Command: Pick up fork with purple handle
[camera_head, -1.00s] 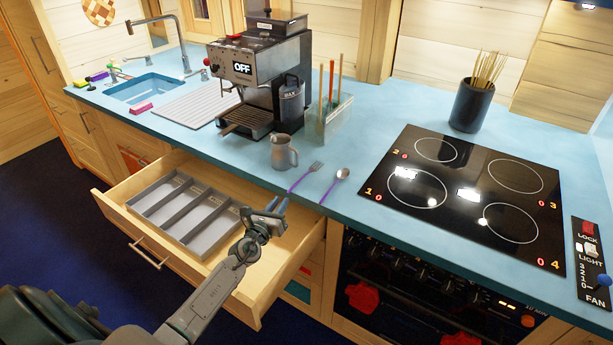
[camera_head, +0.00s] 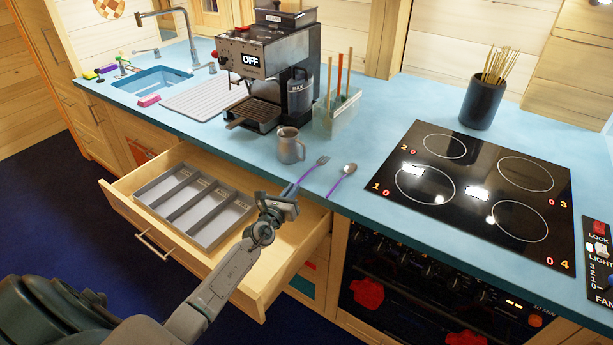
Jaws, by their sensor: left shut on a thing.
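The fork with the purple handle (camera_head: 311,171) lies at the front edge of the blue counter, its metal tines pointing away to the upper right. My left gripper (camera_head: 289,190) is at the near end of the fork, over the counter edge, with its fingers shut on the handle's end. The fork seems still at counter level; any small gap beneath it cannot be told. A spoon with a purple handle (camera_head: 342,179) lies just to the right of the fork. My right gripper is not in view.
An open wooden drawer (camera_head: 284,284) with a grey divided tray (camera_head: 211,238) is below my left arm. A metal jug (camera_head: 290,146) stands behind the fork. A coffee machine (camera_head: 262,62) is further back, and a black hob (camera_head: 470,190) is to the right.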

